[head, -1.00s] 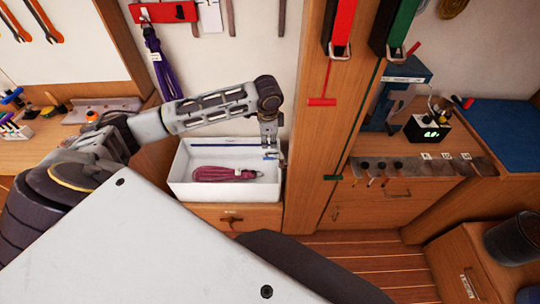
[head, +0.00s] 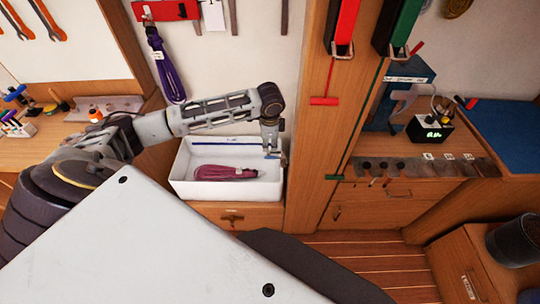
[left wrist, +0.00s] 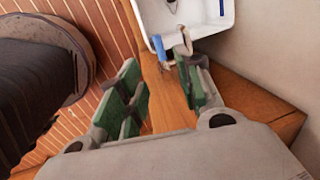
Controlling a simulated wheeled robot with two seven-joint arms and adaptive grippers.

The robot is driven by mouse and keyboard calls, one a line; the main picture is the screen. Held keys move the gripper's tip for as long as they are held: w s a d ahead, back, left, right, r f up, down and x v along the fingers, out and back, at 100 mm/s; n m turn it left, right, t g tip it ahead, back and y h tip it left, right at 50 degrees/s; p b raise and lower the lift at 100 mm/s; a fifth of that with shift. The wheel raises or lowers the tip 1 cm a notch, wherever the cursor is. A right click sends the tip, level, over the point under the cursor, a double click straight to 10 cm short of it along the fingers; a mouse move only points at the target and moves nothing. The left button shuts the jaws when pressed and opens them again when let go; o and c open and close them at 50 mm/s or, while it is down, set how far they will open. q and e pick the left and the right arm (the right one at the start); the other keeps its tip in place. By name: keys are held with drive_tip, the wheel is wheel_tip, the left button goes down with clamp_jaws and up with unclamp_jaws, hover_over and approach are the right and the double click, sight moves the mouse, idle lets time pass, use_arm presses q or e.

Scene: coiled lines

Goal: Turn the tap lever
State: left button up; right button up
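A white basin-like tray (head: 228,189) stands below my left gripper (head: 272,146), which is at the tray's right end. In the left wrist view, a small blue lever-like piece (left wrist: 158,46) and a pale grey fitting (left wrist: 182,42) show at the tray's edge. They look like the tap and its lever, just beyond my fingertips. The two green-padded fingers of my left gripper (left wrist: 160,74) are spread apart with nothing between them. I cannot tell whether a finger touches the lever. My right gripper is not in view.
A purple coiled line (head: 225,173) lies in the tray. A wooden post (head: 308,180) rises close to the right of my gripper. Another purple coil (head: 165,65) hangs on the wall behind. A wooden drawer (head: 238,214) is under the tray.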

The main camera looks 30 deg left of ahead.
sight(270, 157)
use_arm(q)
drive_tip(key=f, duration=0.3)
drive_tip(key=w+f, duration=0.1)
drive_tip(key=f, duration=0.3)
drive_tip(key=a+f, duration=0.1)
drive_tip(key=f, duration=0.2)
drive_tip(key=shift+w+f, duration=0.35)
clamp_jaws()
idle(0.3)
